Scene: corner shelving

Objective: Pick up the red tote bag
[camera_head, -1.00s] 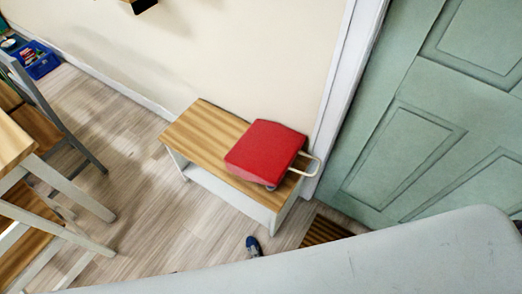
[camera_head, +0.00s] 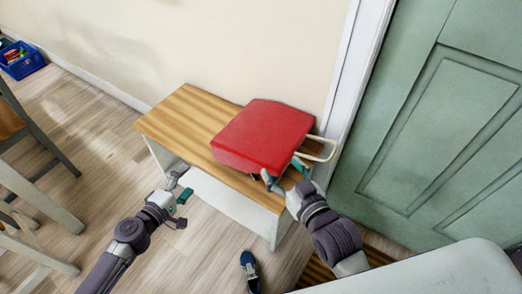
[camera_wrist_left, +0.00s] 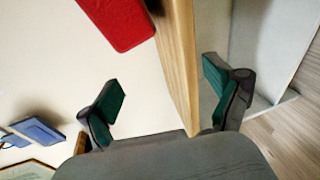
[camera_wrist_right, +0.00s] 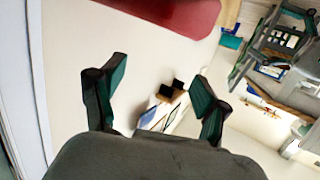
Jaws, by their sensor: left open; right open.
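The red tote bag (camera_head: 264,136) lies flat on a small bench (camera_head: 184,120) with a wooden top. Its pale handle loop (camera_head: 322,148) sticks out to the right. My right gripper (camera_head: 283,178) is open and empty at the bag's front right corner, close to the handle; I cannot tell whether it touches. My left gripper (camera_head: 178,198) is open and empty in front of the bench, left of the bag. The bag also shows at the top of the left wrist view (camera_wrist_left: 118,20) and of the right wrist view (camera_wrist_right: 172,12).
A green door (camera_head: 435,130) and its white frame stand right of the bench. A shoe (camera_head: 249,268) lies on the floor in front. Chairs (camera_head: 35,195) and a blue crate (camera_head: 22,66) are at the left. The wall is directly behind the bench.

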